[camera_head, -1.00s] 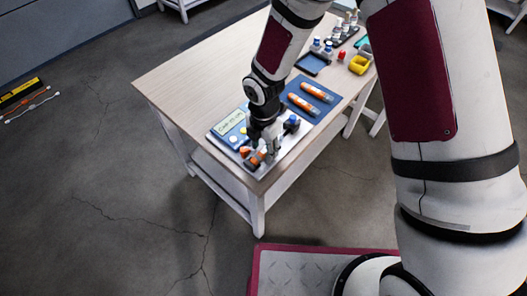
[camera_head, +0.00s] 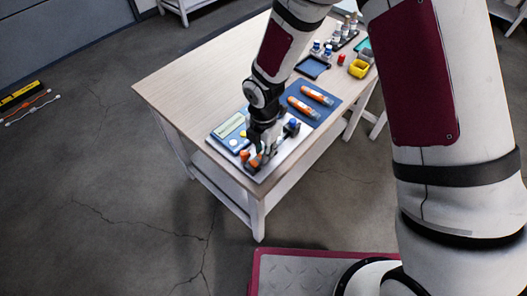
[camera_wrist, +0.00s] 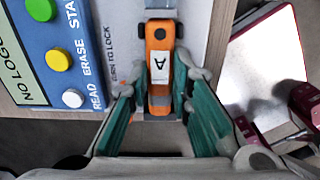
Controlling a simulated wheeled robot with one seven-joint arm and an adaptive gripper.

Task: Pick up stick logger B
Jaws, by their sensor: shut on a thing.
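My gripper (camera_head: 259,150) is low over the dock unit at the table's near corner. In the wrist view my gripper (camera_wrist: 158,92) has its green-padded fingers on both sides of an orange stick logger (camera_wrist: 159,42), shut on it. Its white label reads A, upside down.
A blue reader panel (camera_wrist: 62,88) with green, yellow and white buttons is left of the held logger; its partly visible screen begins "NO LOGG". A blue tray (camera_head: 313,66), small bottles and a yellow container (camera_head: 359,68) stand farther back. The table's left part (camera_head: 190,85) is clear.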

